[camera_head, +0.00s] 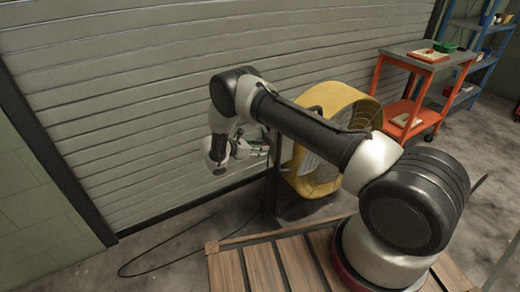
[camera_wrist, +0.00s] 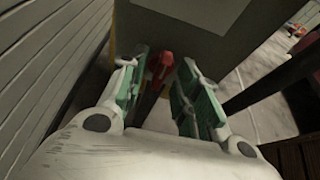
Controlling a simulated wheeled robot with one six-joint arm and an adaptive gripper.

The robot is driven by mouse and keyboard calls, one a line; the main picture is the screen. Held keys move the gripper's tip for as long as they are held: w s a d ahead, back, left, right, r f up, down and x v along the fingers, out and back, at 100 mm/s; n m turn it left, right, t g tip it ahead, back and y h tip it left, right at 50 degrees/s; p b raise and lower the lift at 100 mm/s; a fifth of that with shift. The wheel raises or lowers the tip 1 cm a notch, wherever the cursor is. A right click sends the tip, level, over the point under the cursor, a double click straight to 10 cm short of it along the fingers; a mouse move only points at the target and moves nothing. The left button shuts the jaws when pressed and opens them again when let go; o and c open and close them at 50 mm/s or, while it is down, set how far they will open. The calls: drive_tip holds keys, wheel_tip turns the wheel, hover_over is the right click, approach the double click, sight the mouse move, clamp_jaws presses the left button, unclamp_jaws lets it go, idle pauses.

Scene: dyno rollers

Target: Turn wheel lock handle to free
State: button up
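A red handle (camera_wrist: 160,68) shows in the wrist view, between the fingertips of my gripper (camera_wrist: 161,75) or just beyond them. The handle's lower part runs back between the fingers as a dark red bar. My gripper is open, with its two green-padded fingers apart on either side of the handle. A gap shows on the right side of the handle; the left finger is close to it, and I cannot tell whether they touch. In the head view my gripper (camera_head: 258,149) is small beside a dark post. The handle is not clear there.
A dark grey box (camera_wrist: 200,55) with a pale label stands behind the handle. A yellow drum fan (camera_head: 338,97) stands right of my gripper. A grey slatted shutter (camera_head: 120,100) lies behind. An orange cart (camera_head: 425,75) stands far right. A cable (camera_head: 190,257) lies on the floor.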

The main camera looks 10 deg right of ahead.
drive_tip(key=v, duration=1.2)
drive_tip(key=shift+w, duration=0.1)
